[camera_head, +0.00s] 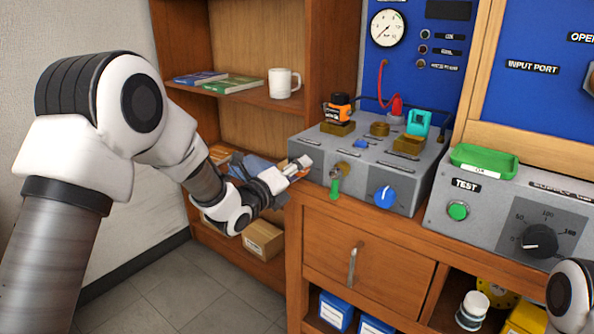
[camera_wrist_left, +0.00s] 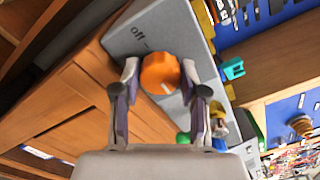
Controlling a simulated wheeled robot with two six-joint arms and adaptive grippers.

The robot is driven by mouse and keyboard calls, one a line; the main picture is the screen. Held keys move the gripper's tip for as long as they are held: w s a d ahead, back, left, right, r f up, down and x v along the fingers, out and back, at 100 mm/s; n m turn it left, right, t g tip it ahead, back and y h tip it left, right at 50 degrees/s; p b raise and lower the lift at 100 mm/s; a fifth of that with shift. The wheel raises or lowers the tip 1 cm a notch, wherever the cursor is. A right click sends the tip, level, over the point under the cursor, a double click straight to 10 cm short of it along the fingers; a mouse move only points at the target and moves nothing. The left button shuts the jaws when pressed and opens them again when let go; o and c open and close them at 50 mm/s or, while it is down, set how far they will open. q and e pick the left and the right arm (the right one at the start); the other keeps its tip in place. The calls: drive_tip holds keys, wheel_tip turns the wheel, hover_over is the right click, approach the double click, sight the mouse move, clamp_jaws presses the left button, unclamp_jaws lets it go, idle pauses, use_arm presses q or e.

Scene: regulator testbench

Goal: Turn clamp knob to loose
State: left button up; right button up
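My left gripper (camera_head: 300,165) is at the left end of the front of a grey test box (camera_head: 405,180). In the left wrist view an orange knob (camera_wrist_left: 160,73) with a white mark sits between the two fingertips (camera_wrist_left: 160,68), next to the word "off" on the grey panel. The fingers are apart, one on each side of the knob; contact is not clear. In the head view my gripper hides this knob. To its right are a brass valve with a green lever (camera_head: 335,185) and a blue knob (camera_head: 384,197). The frames do not show a readable clamp label.
On the box stand an orange-black part (camera_head: 339,106) and a teal part (camera_head: 418,122). A green tray (camera_head: 483,160) sits on the TEST unit (camera_head: 490,215) to the right. A shelf with a white mug (camera_head: 284,83) stands behind. My right arm shows at the lower right edge.

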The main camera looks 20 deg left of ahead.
use_arm(q)
drive_tip(key=shift+n, duration=0.4)
drive_tip(key=shift+c, duration=0.3)
drive_tip(key=shift+n+p, duration=4.6)
drive_tip(key=shift+n, duration=13)
drive_tip(key=o, duration=0.9)
drive_tip(key=shift+c, duration=0.2)
